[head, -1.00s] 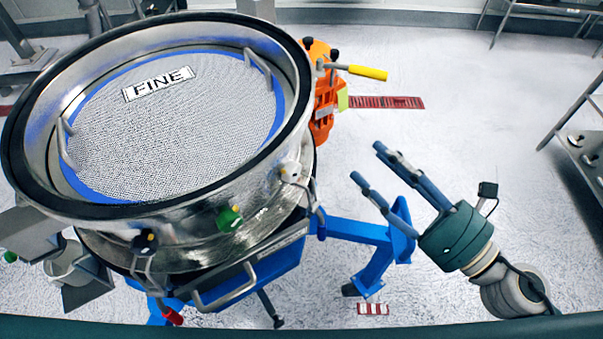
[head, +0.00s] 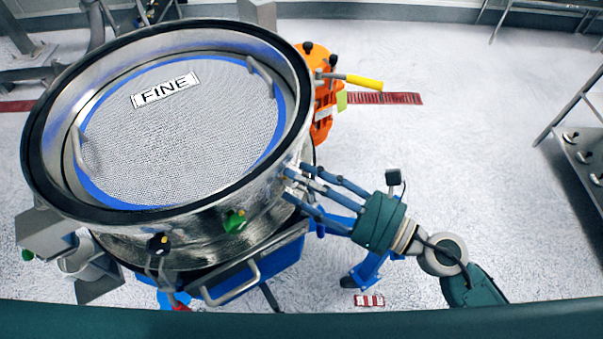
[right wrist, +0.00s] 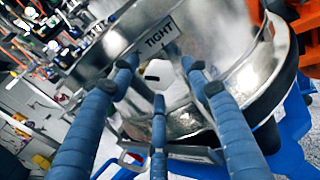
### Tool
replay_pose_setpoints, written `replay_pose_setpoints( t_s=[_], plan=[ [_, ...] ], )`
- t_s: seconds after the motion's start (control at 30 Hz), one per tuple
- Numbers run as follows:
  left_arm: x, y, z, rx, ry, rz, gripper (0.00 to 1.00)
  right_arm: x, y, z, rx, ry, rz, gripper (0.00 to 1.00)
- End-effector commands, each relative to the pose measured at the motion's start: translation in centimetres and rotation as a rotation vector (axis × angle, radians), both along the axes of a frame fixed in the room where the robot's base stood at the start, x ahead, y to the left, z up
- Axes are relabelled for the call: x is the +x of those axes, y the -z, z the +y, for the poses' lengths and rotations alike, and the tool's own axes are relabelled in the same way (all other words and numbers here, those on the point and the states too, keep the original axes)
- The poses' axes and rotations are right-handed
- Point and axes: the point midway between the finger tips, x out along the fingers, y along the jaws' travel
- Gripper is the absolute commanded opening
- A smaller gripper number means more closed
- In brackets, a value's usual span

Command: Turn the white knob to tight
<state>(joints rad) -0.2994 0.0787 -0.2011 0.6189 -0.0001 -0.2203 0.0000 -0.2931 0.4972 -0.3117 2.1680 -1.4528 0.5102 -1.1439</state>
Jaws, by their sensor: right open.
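The white knob (right wrist: 155,74) is on the metal side wall of the sifter (head: 180,240). It has a dark mark and sits below a plate reading TIGHT (right wrist: 160,38) in the right wrist view. In the head view my fingers hide most or all of it. My right gripper (head: 291,184) is at the right side of the sifter, its blue fingers pointing at the wall. In the right wrist view the fingers of my right gripper (right wrist: 163,84) are spread around the knob, open; contact cannot be told. My left gripper is out of view.
An orange unit (head: 321,118) with a yellow handle (head: 364,82) stands behind right. A blue frame (head: 366,268) lies below my gripper.

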Motion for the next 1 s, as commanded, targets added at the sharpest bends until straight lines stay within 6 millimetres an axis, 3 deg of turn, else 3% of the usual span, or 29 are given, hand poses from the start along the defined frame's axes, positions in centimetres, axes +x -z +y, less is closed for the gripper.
replay_pose_setpoints(
  t_s=[0.33,0.5,0.57,1.0],
  plan=[
    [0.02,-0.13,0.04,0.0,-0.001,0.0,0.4,0.22,0.0,0.36,0.001,0.0,0.0,0.46],
    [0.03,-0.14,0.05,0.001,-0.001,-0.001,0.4,0.21,0.01,0.33,0.001,0.0,0.0,0.12],
    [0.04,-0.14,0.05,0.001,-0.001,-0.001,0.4,0.21,0.02,0.33,0.001,0.0,0.0,0.03],
    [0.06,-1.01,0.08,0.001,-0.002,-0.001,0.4,0.21,-0.03,0.29,0.046,0.001,0.079,0.03]
  ],
)
